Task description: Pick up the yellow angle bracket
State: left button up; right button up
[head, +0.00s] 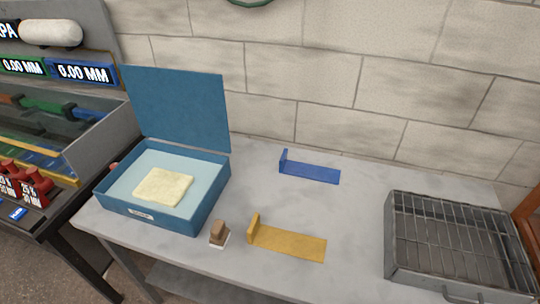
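The yellow angle bracket (288,242) lies on the grey bench top, right of the blue box and near the front edge. Its long flat plate points right, and its short upright flange stands at the left end. Nothing covers it. Neither of my grippers shows in the head view.
An open blue box (205,207) holding a pale yellow cloth (163,186) stands at the left of the bench (345,222). A small brown block (218,232) sits just left of the bracket. A blue bracket (309,172) lies behind. A wire-topped metal tray (455,240) stands right.

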aim_at(290, 243)
jog(key=k+l+u, duration=0.1)
jog(key=l+u, duration=0.25)
jog(key=k+l+u, duration=0.15)
jog(key=u, duration=0.2)
jog(key=k+l+u, duration=0.15)
jog(key=u, duration=0.2)
